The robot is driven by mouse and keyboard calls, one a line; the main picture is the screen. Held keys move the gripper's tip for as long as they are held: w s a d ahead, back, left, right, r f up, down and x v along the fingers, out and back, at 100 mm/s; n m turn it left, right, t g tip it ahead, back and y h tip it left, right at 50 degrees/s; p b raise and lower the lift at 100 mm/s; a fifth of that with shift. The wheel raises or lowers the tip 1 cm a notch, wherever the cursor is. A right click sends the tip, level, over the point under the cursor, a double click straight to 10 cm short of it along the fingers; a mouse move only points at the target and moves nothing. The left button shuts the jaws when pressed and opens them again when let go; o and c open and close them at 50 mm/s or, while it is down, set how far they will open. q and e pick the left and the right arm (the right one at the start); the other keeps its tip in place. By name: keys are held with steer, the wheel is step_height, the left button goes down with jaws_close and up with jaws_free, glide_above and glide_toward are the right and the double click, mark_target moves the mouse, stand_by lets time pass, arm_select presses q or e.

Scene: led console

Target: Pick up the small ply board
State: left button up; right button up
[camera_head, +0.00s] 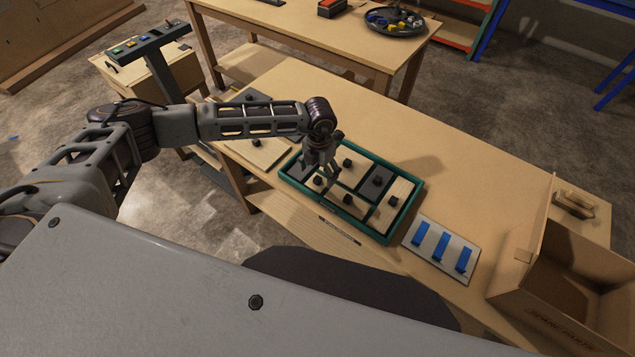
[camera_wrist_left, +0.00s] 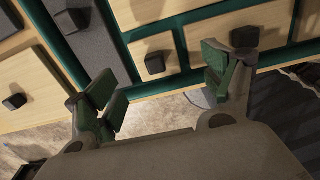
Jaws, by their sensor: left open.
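A green-walled tray (camera_head: 407,213) on the workbench holds several ply and grey boards, each with a black knob. A small ply board (camera_head: 320,188) sits in the tray's near-left part, beside a grey board (camera_head: 297,170). In the left wrist view the small ply board (camera_wrist_left: 140,50) lies flat beyond the fingers, its knob (camera_wrist_left: 155,62) showing between them. My left gripper (camera_head: 320,168) is open and empty over this left part of the tray; its green-padded fingers (camera_wrist_left: 165,85) are spread apart, and I cannot tell the height. My right gripper is not in view.
A white plate with blue bars (camera_head: 441,248) and an open cardboard box (camera_head: 570,285) stand right of the tray. More boards (camera_head: 258,152) lie left of it. The bench behind the tray is clear (camera_head: 440,150). A second table (camera_head: 300,30) stands behind.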

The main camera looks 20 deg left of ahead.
mark_target(317, 178)
arm_select(q)
steer(key=shift+w+a+f+p, duration=0.15)
steer(key=shift+f+p, duration=0.15)
steer(key=shift+f, duration=0.35)
steer(key=shift+a+f+p, duration=0.1)
steer(key=shift+f+p, duration=0.15)
steer(key=shift+f, duration=1.7)
